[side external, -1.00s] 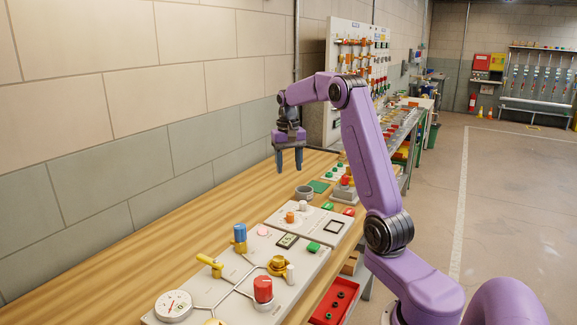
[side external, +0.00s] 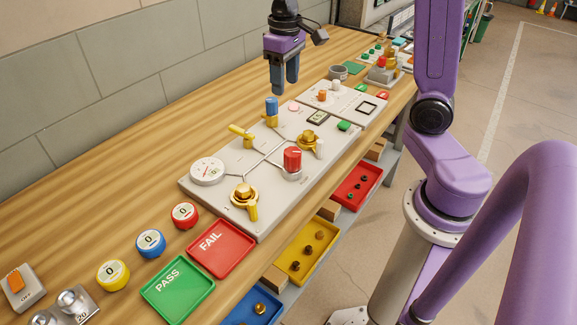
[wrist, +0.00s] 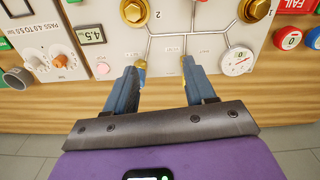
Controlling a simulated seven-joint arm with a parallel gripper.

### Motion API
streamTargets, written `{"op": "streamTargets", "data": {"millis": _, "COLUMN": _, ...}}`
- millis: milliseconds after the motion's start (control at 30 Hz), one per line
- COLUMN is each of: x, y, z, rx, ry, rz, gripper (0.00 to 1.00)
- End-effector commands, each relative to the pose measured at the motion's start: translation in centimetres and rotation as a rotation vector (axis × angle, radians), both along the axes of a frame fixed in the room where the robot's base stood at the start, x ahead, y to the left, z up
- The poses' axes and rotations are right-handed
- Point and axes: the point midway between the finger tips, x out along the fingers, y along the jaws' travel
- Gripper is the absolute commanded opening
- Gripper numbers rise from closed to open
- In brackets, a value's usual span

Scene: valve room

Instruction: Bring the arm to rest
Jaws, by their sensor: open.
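My gripper (side external: 284,86) is open and empty, pointing down above the wooden bench, behind the blue-topped valve (side external: 271,112) in the side view. In the wrist view, its two fingers (wrist: 165,68) are spread apart over the panel's edge, with nothing held between them. The grey-white valve panel (side external: 225,183) lies on the bench below and nearer the camera. It carries a gauge (side external: 208,171), a yellow lever (side external: 241,131), a red knob (side external: 292,160) and brass valves. Whether the gripper touches the blue-topped valve cannot be told.
The wall (side external: 120,65) runs along the bench's left side. A grey cup (side external: 338,71) stands right of the gripper. Green PASS (side external: 177,288) and red FAIL (side external: 220,247) trays lie in front. Bare wood (side external: 90,215) is free between wall and panel.

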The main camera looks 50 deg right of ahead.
Motion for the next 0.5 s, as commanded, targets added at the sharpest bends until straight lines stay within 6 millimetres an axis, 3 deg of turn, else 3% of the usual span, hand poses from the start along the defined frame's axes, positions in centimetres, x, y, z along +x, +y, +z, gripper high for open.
{"op": "streamTargets", "data": {"millis": 33, "x": -1.5, "y": 1.5, "z": -0.1, "rx": 0.001, "ry": -0.002, "rz": 0.066, "gripper": 0.55}}
{"op": "streamTargets", "data": {"millis": 200, "x": -6.4, "y": 5.3, "z": -0.7, "rx": 0.005, "ry": -0.005, "rz": 0.278, "gripper": 0.55}}
{"op": "streamTargets", "data": {"millis": 500, "x": -16.1, "y": 8.6, "z": -2.2, "rx": 0.012, "ry": -0.007, "rz": 0.647, "gripper": 0.55}}
